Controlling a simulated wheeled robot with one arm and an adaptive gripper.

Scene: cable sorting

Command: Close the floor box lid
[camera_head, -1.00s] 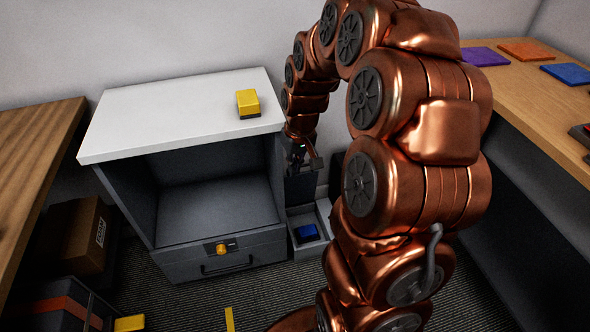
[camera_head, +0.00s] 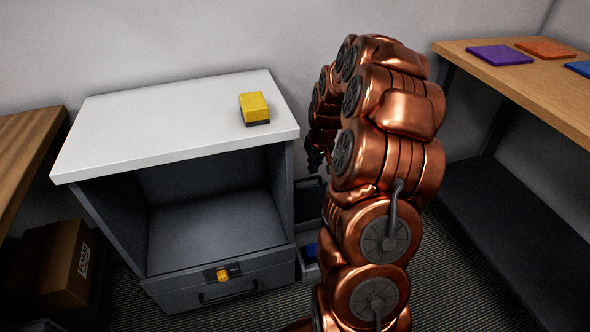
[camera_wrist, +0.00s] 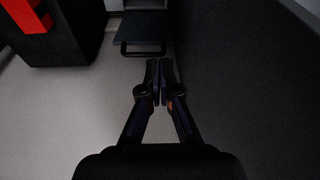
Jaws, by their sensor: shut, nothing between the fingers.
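The floor box (camera_head: 312,271) stands on the floor against the right side of the grey cabinet, partly hidden by my arm. A blue block (camera_head: 311,251) shows inside it. A dark upright panel (camera_head: 307,198) behind it looks like its raised lid, so the box is open. My gripper (camera_wrist: 160,72) is shut and empty in the wrist view, pointing away from the camera. In the head view it is mostly hidden behind my arm, above the lid. In the wrist view a dark panel with a bar handle (camera_wrist: 142,48) lies beyond the fingertips; I cannot tell if it is the lid.
The grey cabinet (camera_head: 215,205) has a white top (camera_head: 165,125) carrying a yellow block (camera_head: 254,107). A wooden desk (camera_head: 510,90) stands at right, a wooden table (camera_head: 25,145) at left. A cardboard box (camera_head: 60,265) sits below it. A red object (camera_wrist: 28,15) shows in the wrist view.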

